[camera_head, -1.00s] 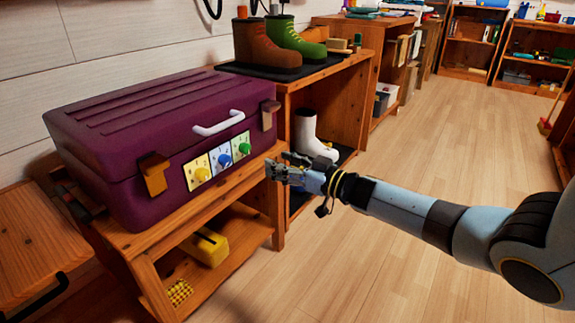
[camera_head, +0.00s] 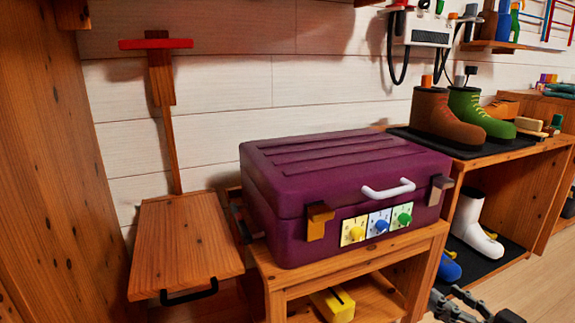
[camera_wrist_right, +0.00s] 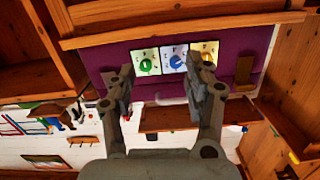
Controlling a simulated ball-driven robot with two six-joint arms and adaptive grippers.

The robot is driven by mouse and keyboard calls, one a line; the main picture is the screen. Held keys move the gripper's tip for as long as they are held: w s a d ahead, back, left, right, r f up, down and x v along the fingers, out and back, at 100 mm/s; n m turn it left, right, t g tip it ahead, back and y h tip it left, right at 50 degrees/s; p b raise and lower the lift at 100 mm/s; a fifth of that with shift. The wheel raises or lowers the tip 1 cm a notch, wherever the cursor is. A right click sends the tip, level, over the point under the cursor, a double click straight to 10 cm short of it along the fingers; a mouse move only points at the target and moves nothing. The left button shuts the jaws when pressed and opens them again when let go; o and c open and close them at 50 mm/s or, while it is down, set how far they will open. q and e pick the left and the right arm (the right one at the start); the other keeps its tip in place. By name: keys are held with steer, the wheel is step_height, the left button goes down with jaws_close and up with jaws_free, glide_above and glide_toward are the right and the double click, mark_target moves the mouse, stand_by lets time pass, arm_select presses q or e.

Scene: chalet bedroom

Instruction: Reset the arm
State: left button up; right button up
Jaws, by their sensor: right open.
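My right gripper (camera_head: 470,308) shows at the bottom edge of the head view, to the right of the wooden stand and low in front of the shoe shelf. Most of its arm is out of the frame. In the right wrist view the two fingers of my right gripper (camera_wrist_right: 168,88) are spread with nothing between them. Beyond them is the purple suitcase (camera_wrist_right: 105,60) with its three dials. In the head view the closed suitcase (camera_head: 335,160) sits on the wooden stand (camera_head: 275,278), apart from my gripper. My left gripper is not in view.
A brown boot (camera_head: 440,115) and a green boot (camera_head: 478,112) stand on the shelf at right, with a white boot (camera_head: 472,225) below. A wooden board with a black handle (camera_head: 185,250) is at left. A yellow object (camera_head: 333,303) lies under the suitcase. Free floor (camera_head: 530,285) shows at lower right.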

steer(key=s+a+f+m+g+h, duration=0.1)
steer(key=s+f+m+g+h, duration=0.3)
steer(key=s, duration=0.6)
steer(key=s+a+f+n+g+h, duration=0.1)
steer(key=s+f+g, duration=0.2)
steer(key=s+f, duration=0.45)
steer(key=s+a+f+m+g+h, duration=0.1)
steer(key=s+f+m+g+h, duration=0.2)
steer(key=s, duration=0.8)
arm_select(q)
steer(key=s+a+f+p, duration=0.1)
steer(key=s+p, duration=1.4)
steer(key=p, duration=0.1)
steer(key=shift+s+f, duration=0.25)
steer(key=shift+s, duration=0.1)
arm_select(e)
steer(key=s+f+n+g, duration=0.1)
steer(key=s+g, duration=0.1)
steer(key=s, duration=1)
steer(key=s+f+n+g+y, duration=0.1)
steer(key=s+n+g, duration=0.1)
steer(key=s, duration=1)
steer(key=shift+s+a+f+g, duration=0.2)
steer(key=shift+s+f+g, duration=0.1)
steer(key=shift+g, duration=0.4)
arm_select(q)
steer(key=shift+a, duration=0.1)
